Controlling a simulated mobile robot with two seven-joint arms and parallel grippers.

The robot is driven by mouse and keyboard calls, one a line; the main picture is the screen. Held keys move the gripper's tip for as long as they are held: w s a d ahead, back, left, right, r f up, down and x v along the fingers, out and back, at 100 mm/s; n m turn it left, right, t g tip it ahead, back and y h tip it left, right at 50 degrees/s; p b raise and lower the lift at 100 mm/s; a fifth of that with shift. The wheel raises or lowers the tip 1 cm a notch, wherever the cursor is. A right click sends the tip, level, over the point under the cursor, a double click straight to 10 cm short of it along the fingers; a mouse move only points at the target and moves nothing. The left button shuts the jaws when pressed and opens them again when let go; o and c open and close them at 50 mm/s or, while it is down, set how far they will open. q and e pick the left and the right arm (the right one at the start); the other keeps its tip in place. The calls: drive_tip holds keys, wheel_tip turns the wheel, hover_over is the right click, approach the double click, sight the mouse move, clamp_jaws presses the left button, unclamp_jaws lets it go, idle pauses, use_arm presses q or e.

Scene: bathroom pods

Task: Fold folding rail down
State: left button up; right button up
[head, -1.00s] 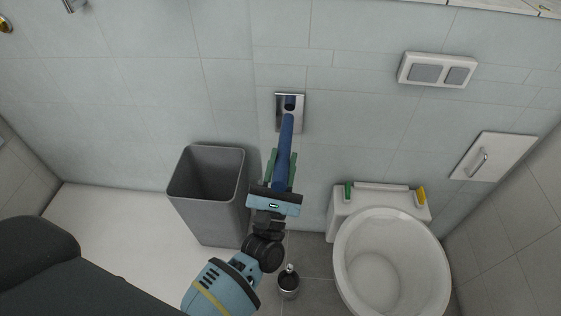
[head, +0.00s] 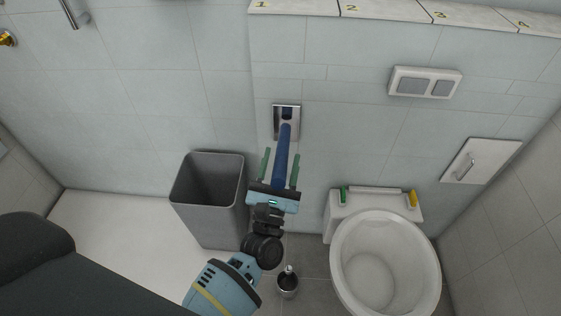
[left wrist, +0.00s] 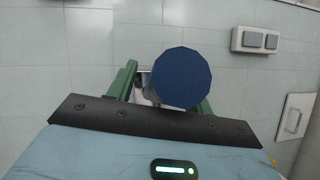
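The folding rail (head: 282,146) is a blue bar on a shiny metal wall plate (head: 277,124). It sticks out from the wall toward me, and its round blue end (left wrist: 181,78) faces the left wrist camera. My left gripper (head: 283,152) is open, with one green finger on each side of the bar. In the head view there is a gap between the bar and each finger. In the left wrist view the bar's end covers part of the right finger. My right gripper is not in view.
A grey bin (head: 208,195) stands left of the rail. A toilet (head: 385,255) stands to the right, below a flush plate (head: 424,84) and a wall panel with a handle (head: 480,160). A small dark metal container (head: 287,284) is on the floor. A numbered ledge (head: 390,10) runs above.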

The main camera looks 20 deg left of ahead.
use_arm(q)
drive_tip(key=b+v, duration=0.1)
drive_tip(key=v, duration=0.6)
drive_tip(key=shift+s+f, duration=0.2)
drive_tip(key=shift+s, duration=0.15)
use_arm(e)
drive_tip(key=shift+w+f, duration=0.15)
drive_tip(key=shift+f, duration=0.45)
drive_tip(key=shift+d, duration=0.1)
use_arm(q)
drive_tip(key=s+f+b, duration=0.5)
drive_tip(key=s+f, duration=0.1)
drive_tip(key=shift+s+d+b, duration=0.25)
drive_tip(key=shift+d+b, duration=0.1)
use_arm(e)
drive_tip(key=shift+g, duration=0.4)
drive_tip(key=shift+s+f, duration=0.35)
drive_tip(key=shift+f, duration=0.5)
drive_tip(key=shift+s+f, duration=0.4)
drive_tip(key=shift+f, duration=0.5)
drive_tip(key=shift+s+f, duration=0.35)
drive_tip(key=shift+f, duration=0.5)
